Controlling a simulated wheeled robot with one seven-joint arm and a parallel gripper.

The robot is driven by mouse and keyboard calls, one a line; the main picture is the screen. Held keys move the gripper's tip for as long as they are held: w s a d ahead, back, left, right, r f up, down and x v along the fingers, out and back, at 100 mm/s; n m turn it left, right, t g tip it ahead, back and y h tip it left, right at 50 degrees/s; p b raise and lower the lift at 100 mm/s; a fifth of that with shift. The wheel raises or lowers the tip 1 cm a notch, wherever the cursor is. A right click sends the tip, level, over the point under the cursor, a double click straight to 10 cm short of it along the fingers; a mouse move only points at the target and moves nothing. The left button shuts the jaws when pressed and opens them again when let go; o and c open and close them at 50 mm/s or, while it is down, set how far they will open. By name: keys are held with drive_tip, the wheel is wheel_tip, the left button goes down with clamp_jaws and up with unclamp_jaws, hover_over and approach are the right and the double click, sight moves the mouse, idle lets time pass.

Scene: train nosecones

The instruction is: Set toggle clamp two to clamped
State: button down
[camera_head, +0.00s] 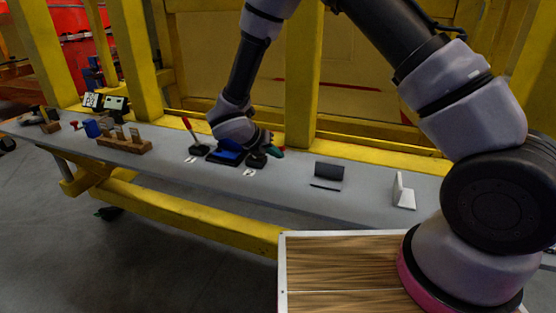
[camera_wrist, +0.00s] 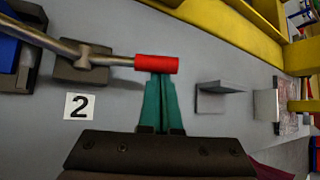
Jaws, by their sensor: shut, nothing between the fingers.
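Toggle clamp two shows in the wrist view as a dark base (camera_wrist: 82,65) with a metal lever ending in a red grip (camera_wrist: 157,65). A "2" label (camera_wrist: 88,106) lies beside it. The lever runs out sideways from the base toward the right of the picture. My gripper (camera_wrist: 161,78) has its green fingers shut together and empty, with the tips at the red grip; I cannot tell if they touch it. In the head view my gripper (camera_head: 277,153) is low over the shelf and my wrist hides much of clamp two (camera_head: 257,160).
A blue block (camera_head: 228,152) sits on a dark fixture left of clamp two. Another clamp with an upright red handle (camera_head: 187,124) stands further left. A dark bracket (camera_head: 328,172) and a light bracket (camera_head: 403,192) stand to the right on the grey shelf (camera_head: 290,189). Yellow posts rise behind.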

drive_tip(key=shift+w+a+r+n+g+h, duration=0.15)
drive_tip(key=shift+a+r+n+h, duration=0.15)
drive_tip(key=shift+r+h, duration=0.25)
drive_tip(key=shift+w+a+r+n+g+h, duration=0.1)
drive_tip(key=shift+a+r+n+g+h, duration=0.2)
drive_tip(key=shift+h, duration=0.75)
drive_tip(key=shift+w+a+r, duration=0.25)
drive_tip(key=shift+a+r, duration=0.45)
drive_tip(key=shift+w+a+r, duration=0.25)
drive_tip(key=shift+a+r, duration=0.4)
drive_tip(key=shift+r, duration=0.05)
drive_tip(key=shift+w+a+r, duration=0.1)
drive_tip(key=shift+a+r, duration=0.05)
drive_tip(key=shift+a, duration=0.05)
